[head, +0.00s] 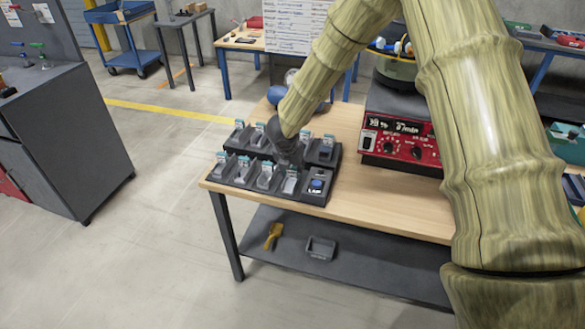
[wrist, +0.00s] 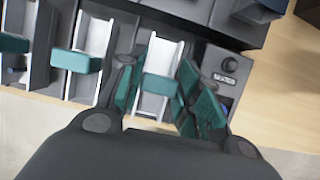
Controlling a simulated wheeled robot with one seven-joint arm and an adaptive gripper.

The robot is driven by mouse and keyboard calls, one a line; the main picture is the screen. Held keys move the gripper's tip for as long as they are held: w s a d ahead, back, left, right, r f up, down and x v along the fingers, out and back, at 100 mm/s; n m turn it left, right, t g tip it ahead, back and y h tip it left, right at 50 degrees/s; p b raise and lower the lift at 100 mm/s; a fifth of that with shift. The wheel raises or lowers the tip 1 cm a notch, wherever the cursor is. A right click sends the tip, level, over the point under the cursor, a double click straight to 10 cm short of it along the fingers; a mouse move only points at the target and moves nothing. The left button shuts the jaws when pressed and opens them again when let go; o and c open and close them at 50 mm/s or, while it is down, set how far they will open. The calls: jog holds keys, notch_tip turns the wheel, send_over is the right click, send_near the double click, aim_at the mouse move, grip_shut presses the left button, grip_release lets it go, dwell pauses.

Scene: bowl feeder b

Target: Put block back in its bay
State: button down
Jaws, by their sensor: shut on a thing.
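A dark tray of bays (head: 262,190) stands on the wooden table, in two rows. My gripper (head: 288,158) reaches down over the front row, near its right end. In the wrist view my gripper (wrist: 158,82) has its teal-padded fingers on either side of a teal block (wrist: 160,85), shut on it. The block lies over a pale channel (wrist: 162,52) of one bay. I cannot tell whether it rests on the bay or is held just above it. Similar teal blocks (wrist: 75,60) sit in the bays to the left.
A dark panel with a round knob (wrist: 230,64) is right of the held block. A red control box (head: 400,140) with a bowl feeder (head: 394,68) stands right of the tray. Bare tabletop (head: 375,195) lies in front of the box. A lower shelf (head: 350,266) holds a yellow tool and a bin.

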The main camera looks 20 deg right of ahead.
jog(key=shift+f, duration=0.15)
jog(key=c, duration=1)
grip_release()
jog(key=b+v, duration=0.1)
jog(key=v, duration=1.1)
